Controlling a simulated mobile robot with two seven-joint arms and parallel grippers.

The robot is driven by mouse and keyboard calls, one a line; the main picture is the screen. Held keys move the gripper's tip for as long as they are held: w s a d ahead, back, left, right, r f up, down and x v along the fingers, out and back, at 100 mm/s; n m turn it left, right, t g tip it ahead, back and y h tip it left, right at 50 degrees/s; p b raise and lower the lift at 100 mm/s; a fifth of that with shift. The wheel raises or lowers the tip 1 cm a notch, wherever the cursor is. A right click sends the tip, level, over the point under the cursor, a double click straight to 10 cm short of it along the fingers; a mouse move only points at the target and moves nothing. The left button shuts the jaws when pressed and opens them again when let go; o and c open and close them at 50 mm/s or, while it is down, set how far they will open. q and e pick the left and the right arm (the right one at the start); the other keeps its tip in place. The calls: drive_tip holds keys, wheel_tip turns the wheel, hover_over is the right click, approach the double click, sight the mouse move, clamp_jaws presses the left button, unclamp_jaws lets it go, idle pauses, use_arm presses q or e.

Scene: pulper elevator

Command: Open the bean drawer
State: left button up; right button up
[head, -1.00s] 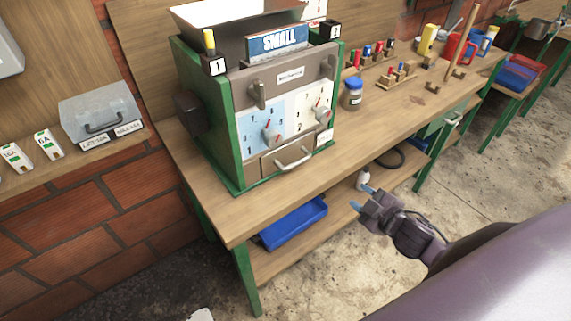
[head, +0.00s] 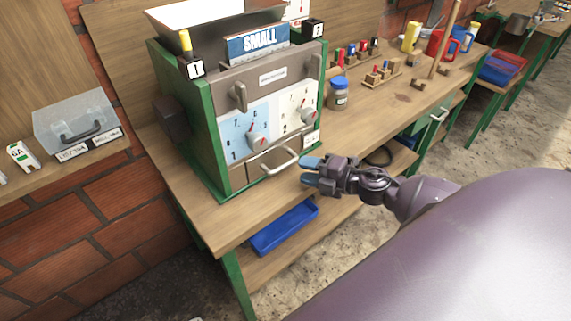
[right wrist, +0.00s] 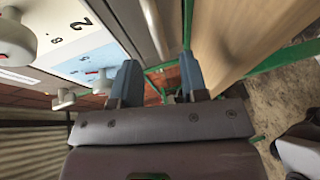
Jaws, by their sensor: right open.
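The bean drawer (head: 256,172) is at the bottom of the machine's front, under the two dials, and looks shut. Its light curved handle (head: 279,162) sticks out from the drawer front. My right gripper (head: 306,172) is open and empty, just right of the handle and apart from it in the head view. In the right wrist view its two blue fingertips (right wrist: 160,80) stand apart, with the machine's dial panel to the left. A pale bar, perhaps the handle, shows beyond and between the fingers. My left gripper is not in view.
The green-sided machine (head: 205,125) stands on a wooden bench. A blue-lidded jar (head: 338,97) and a rack of small tools (head: 383,73) stand to its right. A blue tray (head: 284,228) lies on the lower shelf. The bench front edge is close under my right gripper.

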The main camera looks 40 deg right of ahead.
sight(286, 163)
drive_tip(key=shift+x, duration=3.2)
drive_tip(key=shift+c, duration=0.4)
clamp_jaws()
